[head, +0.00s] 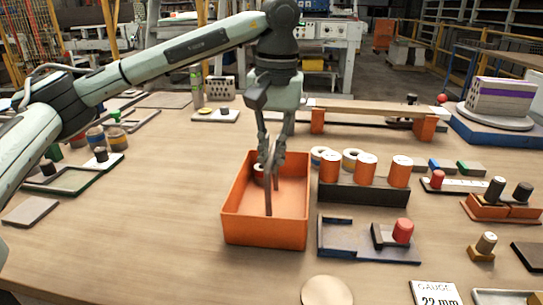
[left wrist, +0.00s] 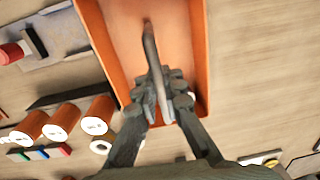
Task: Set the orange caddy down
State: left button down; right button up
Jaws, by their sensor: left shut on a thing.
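The orange caddy (head: 264,229) is an open box near the middle of the table in the head view; it also shows in the left wrist view (left wrist: 201,50). A dark grey handle (head: 268,198) runs along its middle. My left gripper (head: 268,172) comes down from above and is shut on the handle, as the left wrist view shows (left wrist: 158,106). The caddy looks level. I cannot tell whether its bottom touches the table. A small pale ring-like thing (head: 258,170) shows at the far end of the caddy, partly behind the fingers. My right gripper is out of view.
A dark rack with several orange-and-white rolls (head: 364,171) stands close to the caddy's right. A blue-grey tray (head: 345,240) with a red-topped piece (head: 403,232) lies to the front right. A wooden disc (head: 326,291) is at the front. The wooden table (head: 150,220) is bare to the caddy's left.

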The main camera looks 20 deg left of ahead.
pick_arm(q)
jog(key=c, duration=1.6)
grip_release()
jog(key=shift+c, duration=0.2)
